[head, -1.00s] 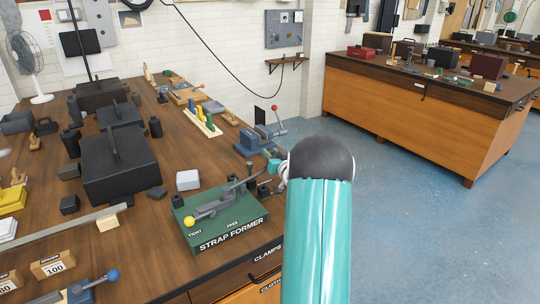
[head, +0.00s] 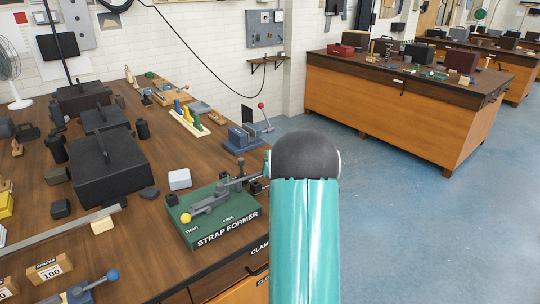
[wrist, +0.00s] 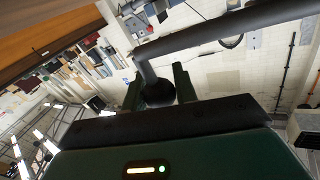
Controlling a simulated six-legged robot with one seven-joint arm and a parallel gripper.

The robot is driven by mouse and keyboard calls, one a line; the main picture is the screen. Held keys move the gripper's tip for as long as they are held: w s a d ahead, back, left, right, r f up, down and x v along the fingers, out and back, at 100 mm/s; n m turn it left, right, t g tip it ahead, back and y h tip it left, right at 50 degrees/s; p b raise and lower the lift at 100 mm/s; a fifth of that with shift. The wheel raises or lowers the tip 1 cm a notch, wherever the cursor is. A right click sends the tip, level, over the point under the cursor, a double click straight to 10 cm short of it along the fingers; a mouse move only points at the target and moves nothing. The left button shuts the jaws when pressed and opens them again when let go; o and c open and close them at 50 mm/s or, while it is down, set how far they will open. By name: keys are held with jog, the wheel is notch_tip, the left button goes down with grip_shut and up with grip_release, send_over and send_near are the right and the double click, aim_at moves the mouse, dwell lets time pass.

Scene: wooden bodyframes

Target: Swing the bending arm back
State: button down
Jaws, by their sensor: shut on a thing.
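The strap former (head: 224,219) is a green block on the near right edge of the wooden bench, marked TIGHT, FREE and STRAP FORMER. A grey lever with a yellow ball (head: 186,218) lies across its top toward TIGHT. The grey bending arm (head: 238,182) reaches to the right, toward my teal arm, which hides its far end. In the wrist view, my gripper (wrist: 158,87) has its two dark green fingers on either side of a black ball knob (wrist: 156,95). The knob is at the end of a dark bar (wrist: 230,32). The gripper is shut on it.
A small blue vise (head: 243,137) with a red-knobbed handle stands behind the strap former. Blue floor (head: 400,190) is clear to the right of my arm.

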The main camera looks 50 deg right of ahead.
jog(key=s+a+m+g+h, duration=0.6)
jog(key=s+g, duration=0.2)
jog(key=s, duration=0.2)
jog(key=shift+s+m+h, duration=0.3)
jog(key=shift+f, duration=0.1)
jog(key=c, duration=1.5)
grip_release()
jog(key=o, duration=0.4)
jog(key=shift+s+a, duration=0.15)
jog(key=shift+s, duration=0.05)
jog(key=v, duration=1.3)
jog(key=shift+a, duration=0.25)
